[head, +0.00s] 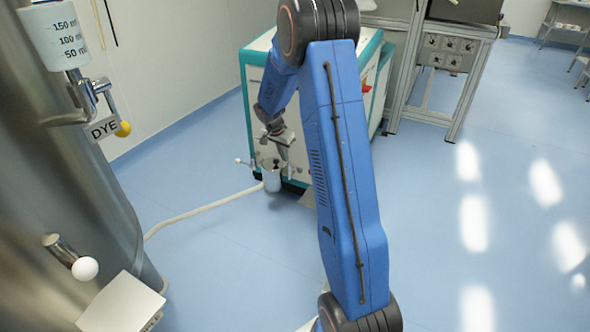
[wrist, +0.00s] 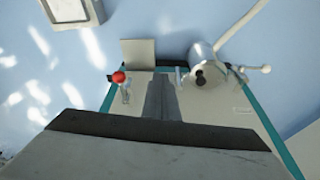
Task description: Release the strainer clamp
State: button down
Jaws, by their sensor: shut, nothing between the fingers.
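The strainer (head: 271,178) is a small metal cylinder low at the front of the white and teal cabinet, with a pale hose running from it. It also shows in the wrist view (wrist: 208,72), right of my gripper. A clamp lever with a white ball end (wrist: 265,69) sticks out to its right there. In the head view a white-tipped handle (head: 240,161) sticks out on its left. My gripper (wrist: 160,78) is shut and empty, left of the strainer in the wrist view. In the head view my gripper (head: 283,150) is just above the strainer, partly hidden by my arm.
A red knob (wrist: 119,77) stands left of my gripper in the wrist view. The cabinet (head: 255,62) stands behind the strainer. A steel tank (head: 70,170) with a dye cup (head: 58,35) fills the left. The blue floor at right is clear.

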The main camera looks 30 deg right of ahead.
aim_at(301, 171)
jog(key=w+d+f, duration=0.3)
jog(key=d+f, duration=0.4)
jog(key=f, duration=0.5)
jog(key=shift+d+f+m, duration=0.2)
jog(key=shift+d+m, duration=0.1)
jog(key=shift+s+d, duration=0.1)
jog(key=shift+d, duration=1.65)
